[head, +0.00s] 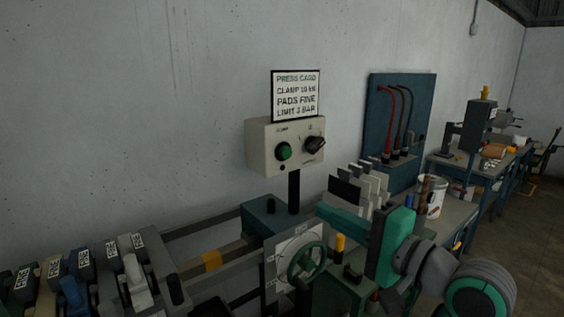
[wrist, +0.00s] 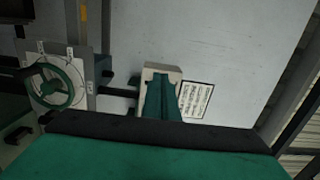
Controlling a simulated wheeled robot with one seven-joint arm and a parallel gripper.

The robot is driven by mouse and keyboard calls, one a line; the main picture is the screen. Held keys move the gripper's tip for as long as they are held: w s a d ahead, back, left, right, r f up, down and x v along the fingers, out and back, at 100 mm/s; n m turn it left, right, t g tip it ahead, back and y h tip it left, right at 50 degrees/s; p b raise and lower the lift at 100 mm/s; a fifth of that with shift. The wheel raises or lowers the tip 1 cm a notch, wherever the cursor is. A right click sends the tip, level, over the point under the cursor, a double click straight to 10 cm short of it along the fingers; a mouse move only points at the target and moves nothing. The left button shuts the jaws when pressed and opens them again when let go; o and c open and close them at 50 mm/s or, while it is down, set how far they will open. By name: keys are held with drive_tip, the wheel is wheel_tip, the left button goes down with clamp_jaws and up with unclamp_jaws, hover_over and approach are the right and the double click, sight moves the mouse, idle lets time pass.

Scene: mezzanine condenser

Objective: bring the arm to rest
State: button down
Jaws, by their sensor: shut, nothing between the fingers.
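My arm reaches in from the lower right in the head view. My gripper (head: 322,208) points left, with its green fingers in front of the bench below the control box (head: 262,148). In the wrist view my gripper (wrist: 161,80) shows as green fingers together over the pale box, with nothing between them. The fingers hide much of the box face there. I cannot tell from the wrist view how far they are from it. In the head view the box's green button (head: 284,151) and black knob (head: 315,144) are uncovered.
A press card (head: 296,95) stands above the box. A green handwheel (head: 306,262) with a dial plate is below my gripper. Pale upright plates (head: 375,178) stand close behind it. A blue panel with hoses (head: 383,110) and a white bucket (head: 431,197) are to the right.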

wheel_tip(320, 180, down, 29)
drive_tip(key=w+a+m+t+h, duration=0.1)
drive_tip(key=w+m+t+h, duration=0.2)
drive_tip(key=h, duration=0.4)
drive_tip(key=s+a+f+h, duration=0.1)
drive_tip(key=s+f+h, duration=0.2)
drive_tip(key=s+f, duration=0.55)
drive_tip(key=s+a+f+n+g+h, duration=0.1)
drive_tip(key=s+a+f+n+h, duration=0.2)
drive_tip(key=s+f, duration=0.95)
drive_tip(key=s+a+r+n, duration=0.1)
drive_tip(key=s+n, duration=0.4)
drive_tip(key=s, duration=0.5)
drive_tip(key=s+a+r+n+y, duration=0.1)
drive_tip(key=s+a+r+n, duration=0.1)
drive_tip(key=s, duration=0.8)
drive_tip(key=a+n, duration=0.1)
drive_tip(key=n, duration=0.1)
drive_tip(key=shift+a+r+n, duration=0.15)
drive_tip(key=shift+r+n, duration=0.1)
drive_tip(key=shift+n, duration=0.15)
drive_tip(key=shift+w, duration=0.1)
